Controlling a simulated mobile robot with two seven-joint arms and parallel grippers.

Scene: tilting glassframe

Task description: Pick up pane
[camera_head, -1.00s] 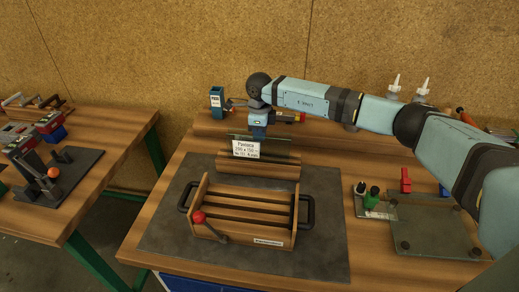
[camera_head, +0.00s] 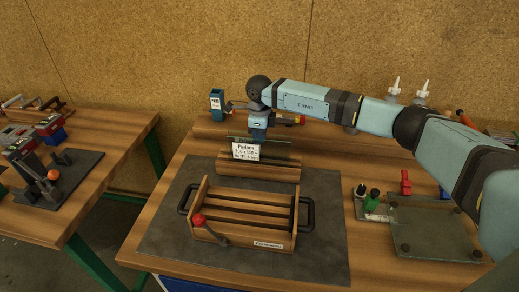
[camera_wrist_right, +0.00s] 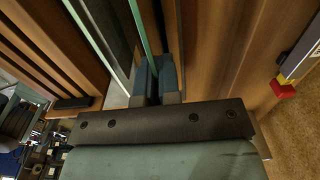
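The glass pane (camera_head: 282,150) stands upright in a slotted wooden rack (camera_head: 258,170), behind a white paper label (camera_head: 251,151). My right gripper (camera_head: 258,136) points down at the pane's top edge from above. In the right wrist view its two blue fingers (camera_wrist_right: 157,80) are close together, with the greenish edge of a pane (camera_wrist_right: 147,35) running in between them. The pane still sits in the rack. The fingertips are mostly hidden in the head view. My left gripper is not in view.
A wooden frame fixture (camera_head: 245,222) with black side handles and a red-knobbed lever stands on a dark mat (camera_head: 160,240) in front. A glass plate (camera_head: 437,228) and small bottles (camera_head: 371,199) are at right. A blue holder (camera_head: 217,104) stands behind.

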